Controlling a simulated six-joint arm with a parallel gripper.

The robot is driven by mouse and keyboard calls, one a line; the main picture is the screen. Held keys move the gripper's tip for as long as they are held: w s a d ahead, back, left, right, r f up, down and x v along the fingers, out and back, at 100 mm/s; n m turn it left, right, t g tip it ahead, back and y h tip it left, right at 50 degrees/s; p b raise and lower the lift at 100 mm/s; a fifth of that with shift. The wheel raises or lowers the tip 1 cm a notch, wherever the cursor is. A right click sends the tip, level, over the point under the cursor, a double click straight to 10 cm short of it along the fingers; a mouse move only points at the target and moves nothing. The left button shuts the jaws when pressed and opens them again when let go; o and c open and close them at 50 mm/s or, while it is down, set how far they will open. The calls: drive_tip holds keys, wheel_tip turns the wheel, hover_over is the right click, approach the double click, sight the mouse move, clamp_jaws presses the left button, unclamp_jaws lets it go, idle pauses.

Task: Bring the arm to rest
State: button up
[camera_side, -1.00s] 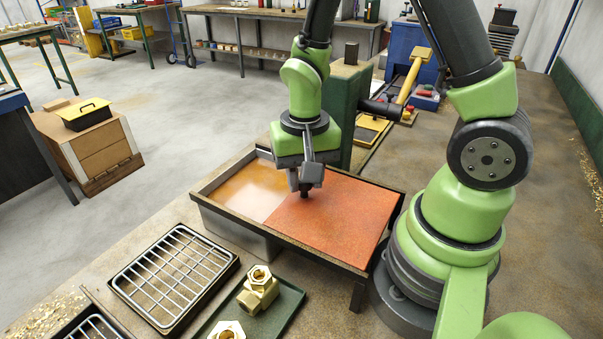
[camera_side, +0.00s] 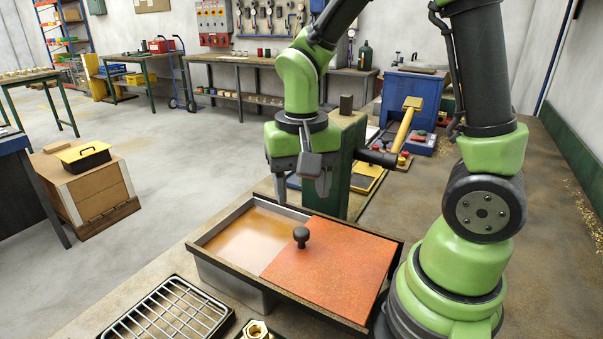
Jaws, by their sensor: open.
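My gripper (camera_side: 312,180) hangs over the far side of a metal tank, above and behind the tank's knob. Its jaws are open and I see nothing between them. The tank (camera_side: 236,283) has a dark rim and holds amber liquid (camera_side: 240,240) in its left part. A red-orange sliding lid (camera_side: 340,267) covers the right part. A black round knob (camera_side: 301,236) stands on the lid near its left edge, apart from my gripper.
A wire rack (camera_side: 170,315) lies in front of the tank, with a brass fitting (camera_side: 257,330) cut off at the bottom edge. A green machine (camera_side: 345,165) stands close behind my gripper. A yellow-handled press (camera_side: 405,120) is beyond it. Open floor lies at left.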

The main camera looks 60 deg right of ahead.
wheel_tip(320, 180, up, 2)
idle(0.5)
drive_tip(key=s+a+r+n+t+y, duration=0.2)
drive_tip(key=s+r+n+t, duration=0.3)
drive_tip(key=r, duration=0.5)
drive_tip(key=s+a+t, duration=0.1)
drive_tip(key=s+t, duration=0.1)
drive_tip(key=s, duration=0.1)
drive_tip(key=shift+a, duration=0.4)
